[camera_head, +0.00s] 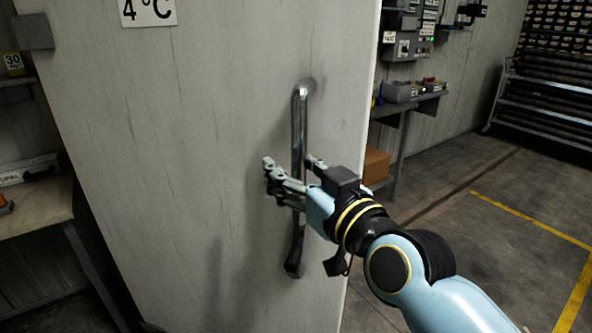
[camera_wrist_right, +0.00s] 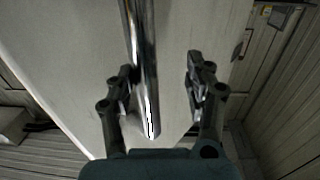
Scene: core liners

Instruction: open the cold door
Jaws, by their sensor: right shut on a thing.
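The cold door (camera_head: 215,150) is a large pale grey panel with a "4°C" sign (camera_head: 148,10) at its top. A shiny upright bar handle (camera_head: 299,125) stands on it near its right edge. My right gripper (camera_head: 290,172) is shut on the handle about halfway down, one finger on each side of the bar. In the right wrist view the handle (camera_wrist_right: 141,60) runs between the fingers, close to the left finger. The door panel fills most of that view. I cannot tell how far the door stands from its frame. My left gripper is out of view.
A bench (camera_head: 40,212) stands left of the door. Beyond the door's right edge are a wall shelf (camera_head: 410,104) with boxes, a cardboard box (camera_head: 376,166) and a rack of long tubes (camera_head: 545,100). The floor at right, with a yellow line (camera_head: 530,221), is clear.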

